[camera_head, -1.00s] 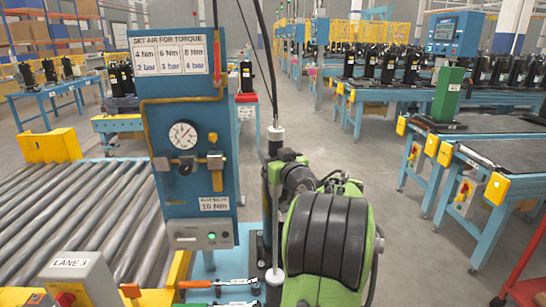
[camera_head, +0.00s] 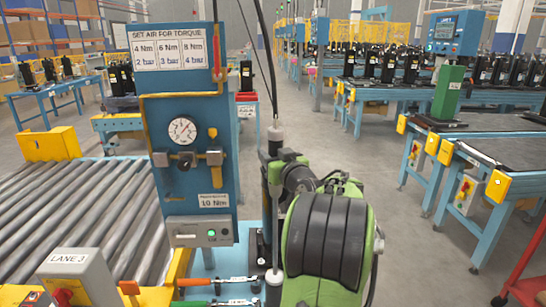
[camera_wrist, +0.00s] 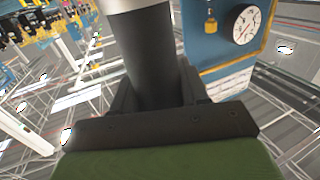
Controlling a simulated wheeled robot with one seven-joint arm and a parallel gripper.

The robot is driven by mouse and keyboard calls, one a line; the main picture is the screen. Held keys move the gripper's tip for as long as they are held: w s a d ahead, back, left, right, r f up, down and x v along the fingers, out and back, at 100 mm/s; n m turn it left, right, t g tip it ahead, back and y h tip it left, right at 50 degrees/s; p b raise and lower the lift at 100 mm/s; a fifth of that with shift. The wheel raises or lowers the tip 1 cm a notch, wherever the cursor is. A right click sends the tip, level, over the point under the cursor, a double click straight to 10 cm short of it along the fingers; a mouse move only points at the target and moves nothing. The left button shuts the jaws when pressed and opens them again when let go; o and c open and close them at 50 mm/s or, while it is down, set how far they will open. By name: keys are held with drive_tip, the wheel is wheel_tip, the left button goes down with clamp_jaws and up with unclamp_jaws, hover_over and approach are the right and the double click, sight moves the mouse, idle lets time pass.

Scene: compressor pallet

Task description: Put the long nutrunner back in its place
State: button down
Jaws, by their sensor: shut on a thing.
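The long nutrunner (camera_head: 276,134) stands upright in the head view, with a pale collar and dark body at the top and a long thin shaft reaching down to a pale knob. A cable runs up from its top. My gripper (camera_head: 274,162) is shut around its upper body. In the wrist view the nutrunner (camera_wrist: 150,60) is a dark cylinder with a silvery collar, between the jaws of my gripper (camera_wrist: 155,98). Its lower end is outside the wrist view. I cannot make out its holder.
A blue panel (camera_head: 225,130) with a gauge (camera_head: 182,131) and torque labels stands just left of the nutrunner. Hand tools with coloured handles (camera_head: 195,282) lie low in front. A roller conveyor (camera_head: 70,210) is at left. Blue benches (camera_head: 500,190) are at right, with open floor between.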

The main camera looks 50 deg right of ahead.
drive_tip(key=shift+f, duration=0.1)
drive_tip(key=c, duration=0.6)
unclamp_jaws()
drive_tip(key=shift+a, duration=0.1)
drive_tip(key=shift+o, duration=0.6)
drive_tip(key=shift+f, duration=0.25)
drive_tip(key=b+v, duration=0.2)
drive_tip(key=v, duration=1.3)
drive_tip(key=shift+s+r+b, duration=0.3)
drive_tip(key=shift+s, duration=0.1)
drive_tip(key=shift+a, duration=0.1)
